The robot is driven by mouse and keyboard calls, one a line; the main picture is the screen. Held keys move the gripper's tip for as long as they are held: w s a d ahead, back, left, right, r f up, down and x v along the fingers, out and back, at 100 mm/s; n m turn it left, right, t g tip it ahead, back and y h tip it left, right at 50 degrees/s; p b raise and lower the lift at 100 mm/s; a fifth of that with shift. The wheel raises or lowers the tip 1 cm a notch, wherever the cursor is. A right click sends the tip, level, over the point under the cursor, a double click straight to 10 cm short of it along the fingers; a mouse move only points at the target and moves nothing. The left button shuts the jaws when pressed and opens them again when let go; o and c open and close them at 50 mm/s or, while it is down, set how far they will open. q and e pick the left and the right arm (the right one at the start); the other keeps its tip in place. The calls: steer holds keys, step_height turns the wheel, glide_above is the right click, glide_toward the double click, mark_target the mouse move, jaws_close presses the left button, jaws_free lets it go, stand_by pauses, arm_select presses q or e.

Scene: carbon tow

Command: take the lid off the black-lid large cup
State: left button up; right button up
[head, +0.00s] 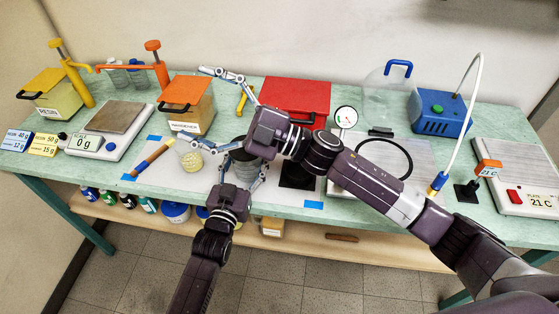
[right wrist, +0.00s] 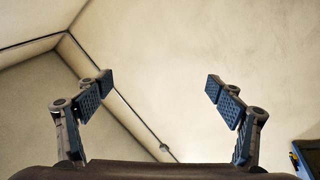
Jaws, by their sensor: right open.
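A grey cup (head: 244,172) stands on the white sheet at the middle of the bench, partly hidden by my arms. A dark top edge shows on it, but whether this is a black lid I cannot tell. My left gripper (head: 243,170) has its fingers on either side of this cup; whether they touch it is unclear. My right gripper (head: 196,104) is above the bench, up and left of the cup, with fingers spread and empty. In the right wrist view the right gripper (right wrist: 157,82) is wide open, with only walls between its fingers.
A small cup with yellowish contents (head: 191,160) and a brush (head: 153,158) are left of the grey cup. The orange-lidded box (head: 187,104) and red box (head: 296,98) stand behind. A scale (head: 110,128) is at left, a blue pump (head: 440,113) at right.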

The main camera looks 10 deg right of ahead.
steer(key=w+d+f+m+t+h, duration=0.2)
steer(key=d+f+m+t+h, duration=0.35)
steer(key=d+m, duration=0.4)
steer(key=m+g+h, duration=0.1)
steer(key=m+h, duration=0.4)
steer(key=m, duration=0.3)
glide_toward(240, 154)
steer(key=d+r, duration=0.1)
steer(key=d, duration=0.2)
steer(key=shift+n, duration=0.25)
steer(key=x, duration=1.2)
steer(key=shift+w+a+r, duration=0.1)
steer(key=shift+w+r, duration=0.1)
steer(key=shift+w, duration=0.2)
steer(key=shift+c, duration=0.6)
steer(key=c, duration=1.3)
steer(key=shift+r, duration=0.25)
steer(key=shift+c, duration=0.2)
steer(key=shift+r, duration=0.9)
